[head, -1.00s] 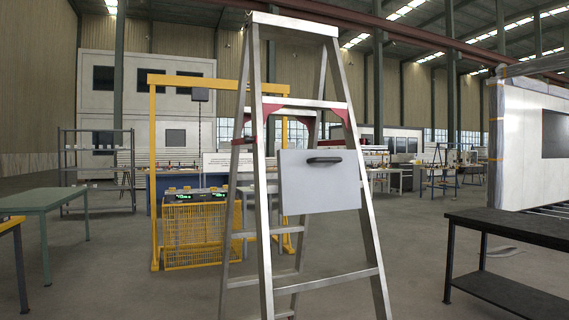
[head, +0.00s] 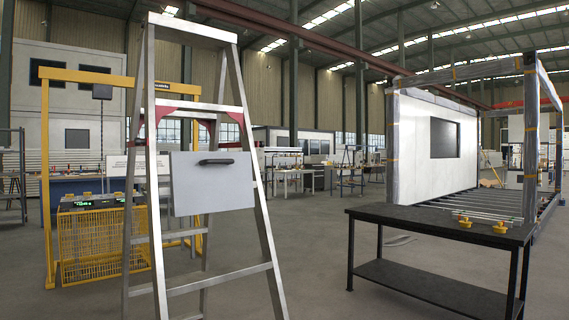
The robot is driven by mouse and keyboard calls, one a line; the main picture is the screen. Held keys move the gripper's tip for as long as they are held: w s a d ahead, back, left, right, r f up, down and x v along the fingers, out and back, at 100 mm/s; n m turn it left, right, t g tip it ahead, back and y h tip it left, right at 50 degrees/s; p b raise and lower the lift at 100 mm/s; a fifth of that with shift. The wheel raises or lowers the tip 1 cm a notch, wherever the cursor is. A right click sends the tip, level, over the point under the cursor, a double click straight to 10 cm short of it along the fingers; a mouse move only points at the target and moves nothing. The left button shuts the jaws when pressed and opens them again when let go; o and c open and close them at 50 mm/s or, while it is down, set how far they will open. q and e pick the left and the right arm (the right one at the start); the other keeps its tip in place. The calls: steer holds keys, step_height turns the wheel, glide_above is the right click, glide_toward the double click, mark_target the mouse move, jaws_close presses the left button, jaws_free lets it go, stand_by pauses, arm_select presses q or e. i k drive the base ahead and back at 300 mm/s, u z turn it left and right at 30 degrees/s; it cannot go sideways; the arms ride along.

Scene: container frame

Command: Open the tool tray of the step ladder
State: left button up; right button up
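The step ladder (head: 262,215) stands upright, left of centre in the head view, with metal rails, flat steps and red brackets. Neither of my grippers shows in the view, so nothing is seen touching the ladder or the tray.
A black two-level workbench (head: 440,225) with small yellow items stands at the right. Behind the ladder are a yellow gantry frame (head: 46,190) and a yellow wire basket (head: 90,245). A white container frame (head: 410,155) stands back right. Floor between ladder and bench is clear.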

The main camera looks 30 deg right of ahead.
mark_target(202, 183)
steer(key=z, duration=0.45)
steer(key=i, duration=0.9)
steer(key=u, duration=0.05)
